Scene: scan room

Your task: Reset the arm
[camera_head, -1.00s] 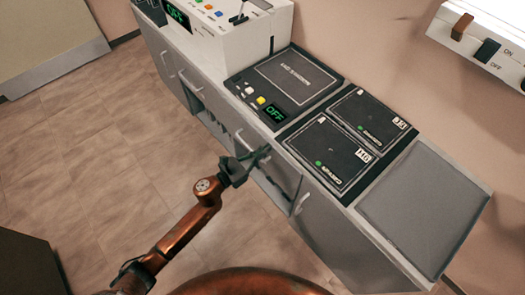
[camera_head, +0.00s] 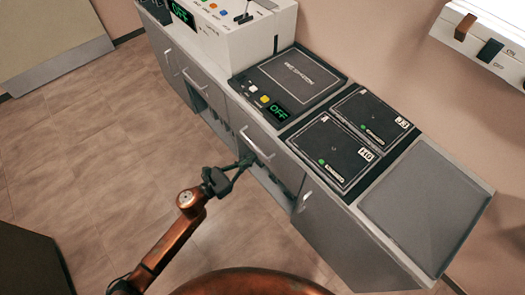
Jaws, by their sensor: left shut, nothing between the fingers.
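My left arm (camera_head: 165,240) is copper-coloured and comes in from the lower left of the head view. Its dark left gripper (camera_head: 246,160) is shut and empty. The fingertips are in front of the cabinet's drawer fronts, close to a long metal handle (camera_head: 257,144). I cannot tell whether they touch it. My right arm and right gripper are not in view.
A white console (camera_head: 240,40) stands at the back. A switch box (camera_head: 480,45) is on the wall. Tiled floor (camera_head: 90,150) is open at left.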

